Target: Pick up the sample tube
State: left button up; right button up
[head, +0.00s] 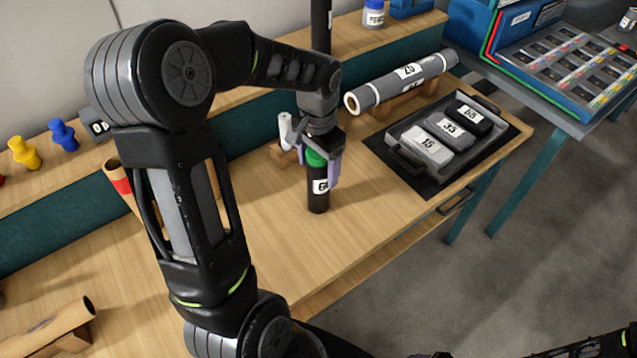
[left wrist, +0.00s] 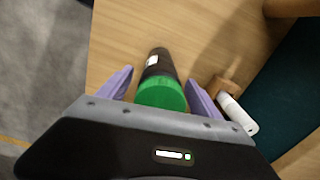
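The sample tube (head: 318,190), dark with a green cap and a white label, stands upright on the wooden bench in the head view. It also shows in the left wrist view (left wrist: 160,85), with its green cap towards the camera. My left gripper (head: 322,172) is above it, pointing down, with its purple fingers on either side of the tube. In the left wrist view the gripper (left wrist: 160,75) is open, and a narrow gap shows between the left finger and the cap. Part of the tube is hidden by a finger in the head view.
A small white cylinder (head: 285,131) on a wooden rest stands close behind the tube. A grey tray (head: 404,160) with labelled blocks lies to the right, and a grey roll (head: 405,79) lies behind it. The bench front is clear.

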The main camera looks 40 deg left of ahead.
pick_arm(q)
grip_shut()
dwell(0.6)
